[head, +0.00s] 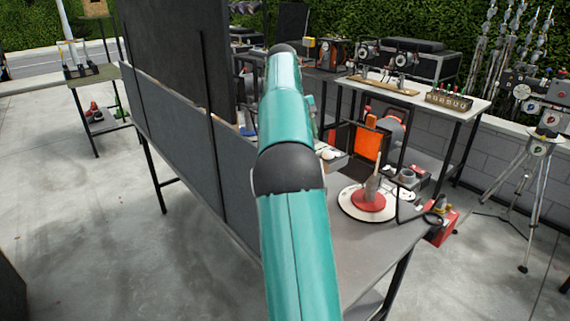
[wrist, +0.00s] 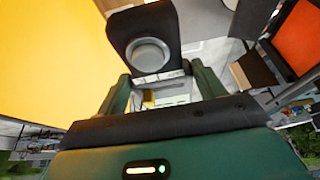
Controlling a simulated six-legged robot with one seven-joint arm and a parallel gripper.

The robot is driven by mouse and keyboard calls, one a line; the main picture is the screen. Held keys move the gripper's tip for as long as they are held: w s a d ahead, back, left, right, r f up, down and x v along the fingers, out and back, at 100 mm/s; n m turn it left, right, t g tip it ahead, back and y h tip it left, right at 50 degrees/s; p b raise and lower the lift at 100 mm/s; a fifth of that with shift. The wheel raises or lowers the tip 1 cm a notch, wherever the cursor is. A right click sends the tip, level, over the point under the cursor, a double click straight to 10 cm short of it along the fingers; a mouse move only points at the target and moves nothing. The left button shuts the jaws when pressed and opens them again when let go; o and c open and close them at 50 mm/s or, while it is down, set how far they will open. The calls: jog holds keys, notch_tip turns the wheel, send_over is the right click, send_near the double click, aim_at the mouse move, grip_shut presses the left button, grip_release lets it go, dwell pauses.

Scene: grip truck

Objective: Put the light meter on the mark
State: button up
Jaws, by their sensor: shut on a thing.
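In the wrist view my gripper (wrist: 160,82) has its two green fingers on either side of a black device with a round grey disc, which looks like the light meter (wrist: 145,24). The fingers are shut on it, and its disc faces the camera. Its lower part is partly hidden between the fingers. In the head view my teal arm covers the gripper and the light meter. I cannot clearly make out the mark in either view.
The workbench (head: 375,250) holds a white round plate (head: 352,212) with a red disc (head: 369,202), and an orange panel (head: 367,143) stands behind. A dark upright panel (head: 175,60) rises left of my arm. A large yellow surface (wrist: 50,60) fills the wrist view's left side, close by.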

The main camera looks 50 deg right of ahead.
jog(key=w+f, duration=0.1)
jog(key=w+a+f, duration=0.1)
jog(key=f, duration=0.1)
jog(key=w+f, duration=0.1)
jog(key=f, duration=0.1)
jog(key=shift+w+a, duration=0.25)
jog(key=shift+a, duration=0.1)
jog(key=shift+w+a+f, duration=0.1)
jog(key=shift+w+f, duration=0.05)
jog(key=shift+f, duration=0.75)
jog(key=shift+w+f, duration=0.15)
jog(key=shift+f, duration=0.7)
jog(key=o, duration=1.2)
jog(key=shift+f, duration=0.15)
jog(key=shift+r, duration=0.25)
